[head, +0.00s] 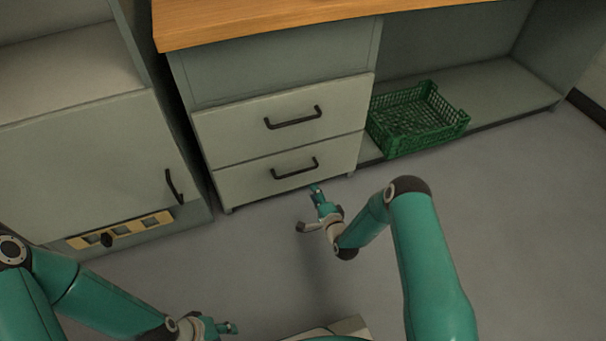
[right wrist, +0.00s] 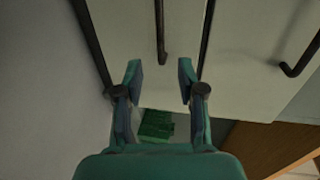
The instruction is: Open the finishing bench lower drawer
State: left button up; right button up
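The lower drawer (head: 240,182) of the finishing bench is shut, flush under the upper drawer. Its dark bar handle (head: 295,168) is clear in the head view. My right gripper (head: 315,190) is just in front of and below this handle, apart from it. In the right wrist view the right gripper (right wrist: 161,75) is open and empty, with the lower drawer's handle (right wrist: 161,30) lined up between its fingers and beyond their tips. My left gripper (head: 230,327) is low at the bottom of the head view, away from the bench; its finger gap is unclear.
The upper drawer (head: 230,130) is shut, with its own handle (head: 293,118). A green crate (head: 415,125) sits on the low shelf to the right. A cabinet (head: 90,150) with a dark handle stands at the left. The floor (head: 510,220) before the bench is clear.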

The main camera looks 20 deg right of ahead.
aim_at(302, 170)
jog(key=shift+b+x, duration=2.85)
jog(key=shift+x, duration=3.7)
grip_shut()
